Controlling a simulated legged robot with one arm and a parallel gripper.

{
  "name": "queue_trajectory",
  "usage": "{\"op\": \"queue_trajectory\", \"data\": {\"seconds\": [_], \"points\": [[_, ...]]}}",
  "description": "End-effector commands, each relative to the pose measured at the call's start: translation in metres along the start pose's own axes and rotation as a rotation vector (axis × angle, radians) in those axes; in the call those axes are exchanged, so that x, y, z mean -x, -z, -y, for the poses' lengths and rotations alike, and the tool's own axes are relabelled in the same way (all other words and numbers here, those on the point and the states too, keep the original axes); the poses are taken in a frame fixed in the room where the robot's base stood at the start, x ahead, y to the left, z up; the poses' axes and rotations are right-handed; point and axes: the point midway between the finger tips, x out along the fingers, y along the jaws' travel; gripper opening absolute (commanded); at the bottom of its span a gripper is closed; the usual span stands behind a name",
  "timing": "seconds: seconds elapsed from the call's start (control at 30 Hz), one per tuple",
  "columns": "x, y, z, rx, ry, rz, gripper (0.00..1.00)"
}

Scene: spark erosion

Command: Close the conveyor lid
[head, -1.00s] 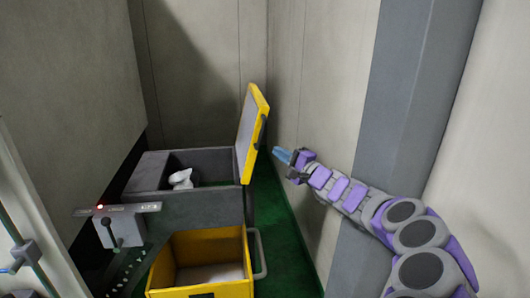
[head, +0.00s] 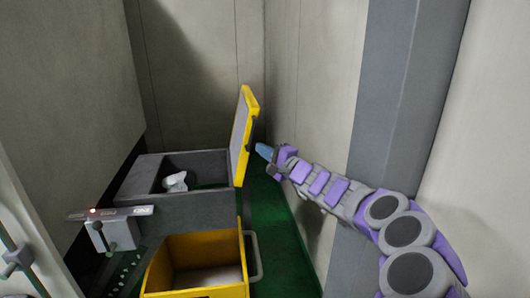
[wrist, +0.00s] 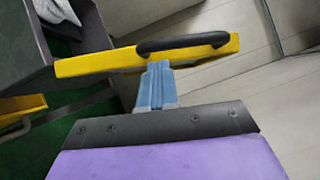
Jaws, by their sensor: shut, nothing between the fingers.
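The conveyor lid (head: 243,135) is a yellow-edged panel with a grey inner face, standing open and nearly upright at the right side of the grey conveyor box (head: 135,178). My gripper (head: 264,151) is shut and empty, just right of the lid's outer side. In the wrist view the lid (wrist: 90,65) shows as a yellow bar with a black handle (wrist: 182,44). The blue fingertips (wrist: 157,75) reach the lid's edge below the handle; I cannot tell whether they touch.
A white object (head: 175,182) lies inside the conveyor box. An open yellow bin (head: 195,293) stands in front, and a lever panel (head: 108,228) is at the left. The wall (head: 310,110) is close on the right, with a strip of green floor (head: 275,215) between.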

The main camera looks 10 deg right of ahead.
Motion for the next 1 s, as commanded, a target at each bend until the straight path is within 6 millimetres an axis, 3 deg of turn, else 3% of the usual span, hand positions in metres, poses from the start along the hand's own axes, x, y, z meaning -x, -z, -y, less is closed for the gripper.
{"op": "queue_trajectory", "data": {"seconds": [0.57,1.0], "points": [[-0.019,-0.029,0.006,0.14,-0.093,0.006,0.0],[-0.064,-0.095,-0.005,0.48,-0.328,0.005,0.0]]}}
